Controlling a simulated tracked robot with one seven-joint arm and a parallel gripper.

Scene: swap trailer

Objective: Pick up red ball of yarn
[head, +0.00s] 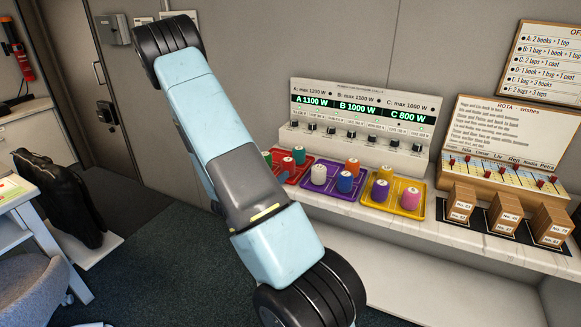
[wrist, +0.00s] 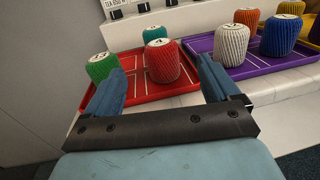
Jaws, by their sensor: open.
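The red ball of yarn (wrist: 163,62) stands upright on the red tray (wrist: 150,90) in the wrist view, with a white numbered label on top. It also shows small on the red tray in the head view (head: 288,164). My gripper (wrist: 160,75) is open in the wrist view, its two blue fingers spread apart. The red yarn lies ahead, between the fingers as seen, and nothing is held. Whether the fingertips reach beside it I cannot tell. In the head view my arm hides part of the red tray, and my fingers are not visible.
On the red tray, a green yarn (wrist: 102,67) stands close to my left finger and a teal yarn (wrist: 154,34) stands behind. A purple tray (wrist: 258,68) with white and blue yarns is to the right. A yellow tray (head: 378,208) and brown boxes (head: 503,212) stand farther right.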

